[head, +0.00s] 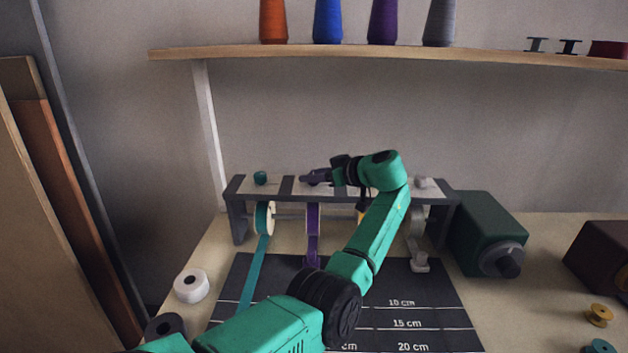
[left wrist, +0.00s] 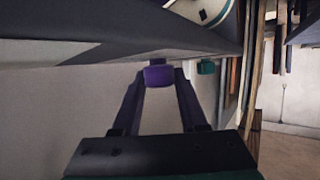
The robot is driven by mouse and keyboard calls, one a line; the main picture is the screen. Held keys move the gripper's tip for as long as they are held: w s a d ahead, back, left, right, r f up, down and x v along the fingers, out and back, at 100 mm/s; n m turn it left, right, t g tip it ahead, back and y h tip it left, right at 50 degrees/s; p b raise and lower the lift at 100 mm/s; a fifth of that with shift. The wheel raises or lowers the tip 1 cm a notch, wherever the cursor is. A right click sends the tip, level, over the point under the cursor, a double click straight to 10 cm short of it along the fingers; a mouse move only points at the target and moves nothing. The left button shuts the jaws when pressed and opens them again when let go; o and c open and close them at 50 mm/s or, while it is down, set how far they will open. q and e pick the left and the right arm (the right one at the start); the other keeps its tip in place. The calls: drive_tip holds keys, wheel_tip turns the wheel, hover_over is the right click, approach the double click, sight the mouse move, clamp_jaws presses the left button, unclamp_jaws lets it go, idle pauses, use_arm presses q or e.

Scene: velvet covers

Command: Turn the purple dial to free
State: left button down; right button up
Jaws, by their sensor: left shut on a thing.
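The purple dial (left wrist: 158,75) shows between the two fingertips in the left wrist view. My left gripper (left wrist: 160,80) is shut on it; its fingers also show in the head view (head: 312,178), reaching left along the top of the dark rack (head: 240,190). In the head view the fingers largely cover the dial, and I cannot read its setting or any label. A purple ribbon (head: 313,240) hangs from the rack below the gripper. My right gripper is not in view.
A teal dial (head: 260,178) and a pale dial (head: 421,182) sit on the same rack, to either side. A teal ribbon (head: 256,265) runs down to the dark measuring mat (head: 430,310). A green box (head: 490,225) stands right of the rack. A shelf (head: 400,50) with thread cones hangs above.

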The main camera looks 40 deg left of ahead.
use_arm(q)
drive_tip(key=shift+f, duration=0.1)
idle(0.4)
drive_tip(key=shift+c, duration=2.2)
unclamp_jaws()
drive_tip(key=shift+a, duration=0.1)
drive_tip(key=b+v, duration=0.1)
drive_tip(key=v, duration=1.3)
drive_tip(key=shift+d+b, duration=0.25)
drive_tip(key=shift+b, duration=0.1)
drive_tip(key=shift+w, duration=0.15)
